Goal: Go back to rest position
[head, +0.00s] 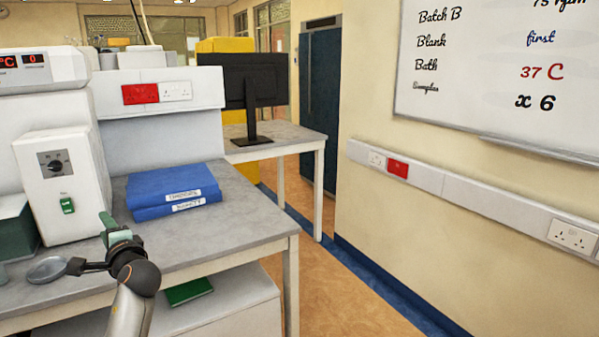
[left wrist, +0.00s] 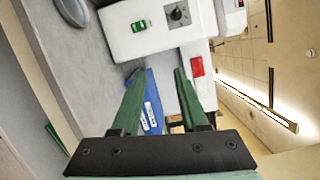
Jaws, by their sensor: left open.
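My left gripper (head: 112,229) is at the lower left of the head view, in front of a white device on the bench. In the left wrist view its two green fingers (left wrist: 156,95) are apart, with nothing held between them. Blue binders (left wrist: 152,105) show beyond the gap between the fingers, at a distance. My right gripper is in neither view.
The grey bench (head: 232,215) carries a white control box (head: 65,185) and stacked blue binders (head: 172,190). A green book (head: 188,291) lies on a lower white surface. A monitor (head: 257,82) stands on a farther table. Open floor (head: 340,300) lies right of the bench, beside the wall.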

